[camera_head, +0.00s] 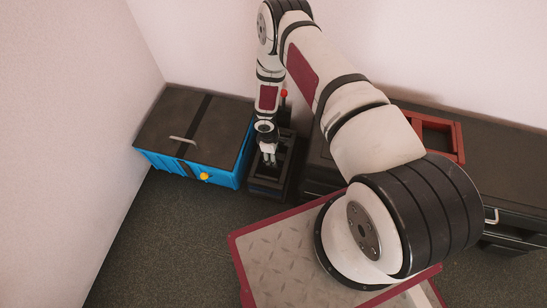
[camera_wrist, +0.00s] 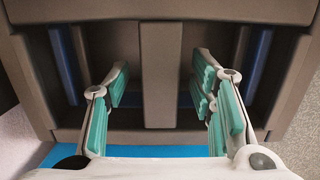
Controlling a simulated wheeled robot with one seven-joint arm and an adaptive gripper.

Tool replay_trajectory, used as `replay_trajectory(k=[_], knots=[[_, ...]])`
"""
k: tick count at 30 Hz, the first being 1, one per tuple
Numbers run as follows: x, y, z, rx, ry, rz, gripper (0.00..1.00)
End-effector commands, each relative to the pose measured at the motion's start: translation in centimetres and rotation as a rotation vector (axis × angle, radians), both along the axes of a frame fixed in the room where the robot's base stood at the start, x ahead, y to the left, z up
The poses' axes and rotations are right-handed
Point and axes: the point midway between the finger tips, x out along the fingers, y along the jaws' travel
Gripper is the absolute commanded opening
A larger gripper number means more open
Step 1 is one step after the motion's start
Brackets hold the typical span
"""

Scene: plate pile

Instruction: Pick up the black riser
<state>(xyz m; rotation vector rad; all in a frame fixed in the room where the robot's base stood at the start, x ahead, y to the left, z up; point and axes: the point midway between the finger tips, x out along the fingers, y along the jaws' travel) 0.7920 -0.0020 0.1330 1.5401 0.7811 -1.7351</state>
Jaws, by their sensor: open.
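The black riser (camera_head: 264,188) appears to be the dark, open-topped block on the floor between the blue chest and the long dark cabinet. In the wrist view a dark frame (camera_wrist: 160,75) fills most of the picture, with an upright middle bar and a recess on each side. My gripper (camera_head: 269,158) is above the riser and pointing down at it. In the wrist view my gripper (camera_wrist: 162,78) is open, its teal-padded fingers on either side of the middle bar, with gaps showing. Whether the fingertips are down inside the recesses is hard to tell.
A blue chest (camera_head: 215,172) with a dark lid (camera_head: 170,115) stands close at the left. A dark cabinet (camera_head: 505,165) with a red frame (camera_head: 459,140) on it is at the right. A red knob (camera_head: 284,94) shows behind my arm. The floor (camera_head: 180,235) in front is clear.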

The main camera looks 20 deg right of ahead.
Motion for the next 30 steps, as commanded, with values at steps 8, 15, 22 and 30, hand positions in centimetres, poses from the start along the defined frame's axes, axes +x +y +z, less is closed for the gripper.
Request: replay_trajectory(k=[8,15,22,30], knots=[[0.0,0.0,0.1,0.000,0.000,0.000,0.00],[0.0,0.0,0.1,-0.001,-0.001,0.000,0.00],[0.0,0.0,0.6,-0.001,-0.001,0.001,0.00],[0.1,0.0,3.6,0.000,0.000,0.002,0.00]])
